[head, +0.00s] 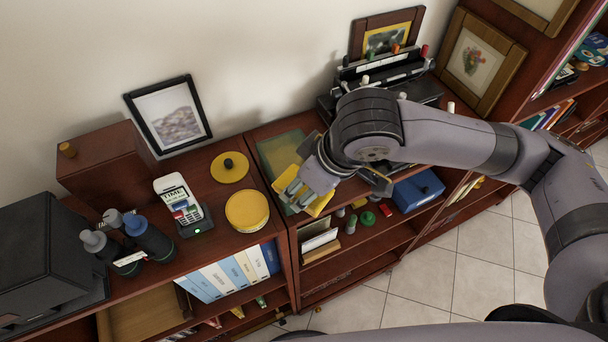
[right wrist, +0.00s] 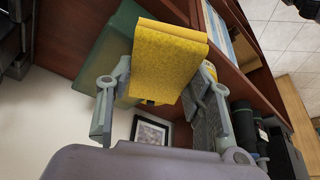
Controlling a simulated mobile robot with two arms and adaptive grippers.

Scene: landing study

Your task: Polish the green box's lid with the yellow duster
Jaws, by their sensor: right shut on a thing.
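The green box (head: 276,152) sits on the top of the middle shelf unit, against the wall, partly hidden by my right gripper. In the right wrist view, part of the green box (right wrist: 113,48) shows behind the duster. My right gripper (head: 298,191) is shut on the yellow duster (head: 319,204), at the front edge of the box. In the right wrist view, the yellow duster (right wrist: 168,62) stands out between the fingers of the gripper (right wrist: 158,97). I cannot tell whether the duster touches the lid. My left gripper is not in view.
A yellow round tin (head: 247,211) and a yellow disc with a black knob (head: 230,167) lie left of the box. A black rack (head: 385,70) stands behind my right arm. Lower shelves hold binders (head: 222,275).

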